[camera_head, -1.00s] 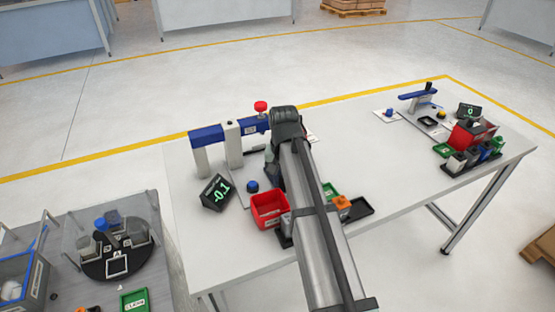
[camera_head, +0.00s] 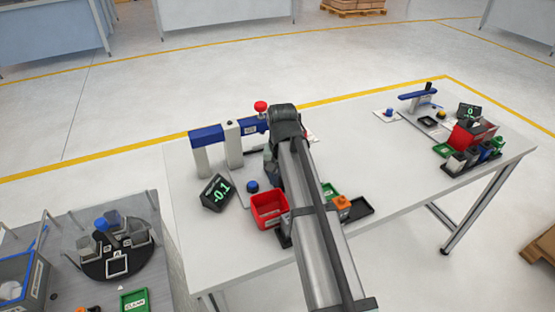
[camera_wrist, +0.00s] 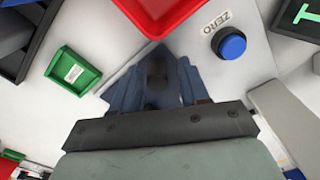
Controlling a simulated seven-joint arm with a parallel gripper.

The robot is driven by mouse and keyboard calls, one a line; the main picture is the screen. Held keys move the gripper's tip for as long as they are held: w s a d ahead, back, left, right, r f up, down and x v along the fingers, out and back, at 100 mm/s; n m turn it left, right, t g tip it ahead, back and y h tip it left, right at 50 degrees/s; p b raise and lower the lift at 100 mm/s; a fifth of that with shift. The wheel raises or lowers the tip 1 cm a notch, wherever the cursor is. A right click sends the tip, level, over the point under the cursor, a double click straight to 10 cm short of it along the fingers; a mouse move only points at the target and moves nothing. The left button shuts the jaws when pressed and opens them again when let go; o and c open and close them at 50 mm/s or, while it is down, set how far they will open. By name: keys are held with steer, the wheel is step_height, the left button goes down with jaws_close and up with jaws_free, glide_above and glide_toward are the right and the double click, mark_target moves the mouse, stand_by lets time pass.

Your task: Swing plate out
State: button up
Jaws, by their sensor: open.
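My gripper (camera_wrist: 156,72) is open and seems empty. I cannot tell which part is the swing plate.
Near my gripper are a red bin (camera_head: 267,210), a blue button (camera_wrist: 231,45) marked ZERO, a display (camera_head: 217,193) reading -0.1, and a green tray (camera_wrist: 73,72). A second similar station with a blue beam (camera_head: 417,95) stands at right. The table middle is clear.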

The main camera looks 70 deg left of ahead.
steer(key=shift+r, duration=3.5)
steer(key=shift+w, duration=0.1)
